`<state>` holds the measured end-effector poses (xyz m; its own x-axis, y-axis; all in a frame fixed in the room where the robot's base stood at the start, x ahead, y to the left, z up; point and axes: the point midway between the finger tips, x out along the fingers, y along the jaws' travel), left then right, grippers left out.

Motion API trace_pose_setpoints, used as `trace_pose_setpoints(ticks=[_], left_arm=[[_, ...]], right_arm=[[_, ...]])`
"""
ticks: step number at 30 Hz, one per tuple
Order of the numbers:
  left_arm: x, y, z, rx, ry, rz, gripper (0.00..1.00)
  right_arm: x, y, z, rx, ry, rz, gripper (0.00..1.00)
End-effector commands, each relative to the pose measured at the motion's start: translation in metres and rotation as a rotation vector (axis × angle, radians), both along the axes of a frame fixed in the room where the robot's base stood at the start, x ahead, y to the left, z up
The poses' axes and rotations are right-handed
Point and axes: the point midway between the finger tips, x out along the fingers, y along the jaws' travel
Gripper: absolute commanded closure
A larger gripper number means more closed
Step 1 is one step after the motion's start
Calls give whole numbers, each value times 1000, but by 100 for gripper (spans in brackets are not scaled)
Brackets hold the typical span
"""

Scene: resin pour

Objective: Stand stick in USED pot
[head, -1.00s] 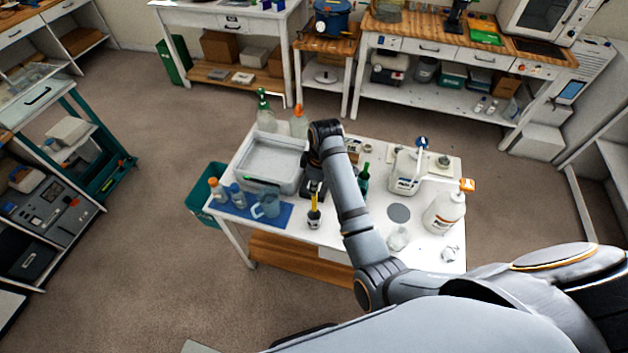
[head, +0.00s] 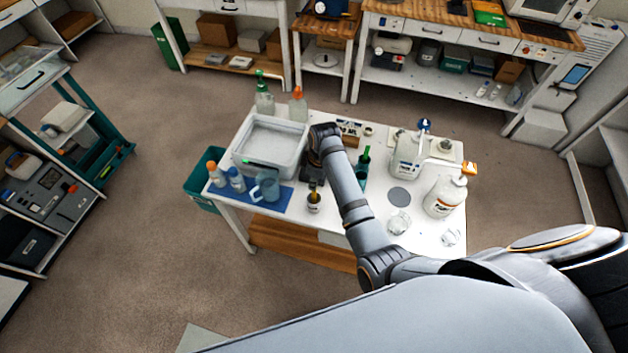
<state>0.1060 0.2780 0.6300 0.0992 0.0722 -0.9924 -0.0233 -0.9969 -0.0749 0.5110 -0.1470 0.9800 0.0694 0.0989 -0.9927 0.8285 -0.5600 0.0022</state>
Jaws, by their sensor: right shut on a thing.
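A small pot (head: 314,203) with a pale label and a dark top stands upright on the white table, right of the blue mat. My right gripper (head: 314,184) is shut and sits right above the pot's mouth. A yellow stick was clear between the two earlier; now it can hardly be made out there, so its depth in the pot cannot be told. The pot's label is too small to read. My left gripper is not in view.
A grey tray (head: 270,143) stands left of my gripper. A blue jug (head: 266,187) and small bottles (head: 236,179) stand on the blue mat (head: 245,203). A green bottle (head: 364,163), a white jug (head: 405,158) and a large white bottle (head: 443,197) stand to the right.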

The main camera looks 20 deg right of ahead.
Motion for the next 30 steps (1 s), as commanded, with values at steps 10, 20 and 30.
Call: trace_pose_setpoints(ticks=[10,20,30], left_arm=[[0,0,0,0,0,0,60],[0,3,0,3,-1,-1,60],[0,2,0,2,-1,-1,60]], right_arm=[[0,0,0,0,0,0,75],[0,0,1,0,0,0,68],[-3,-6,62,1,-4,0,68]])
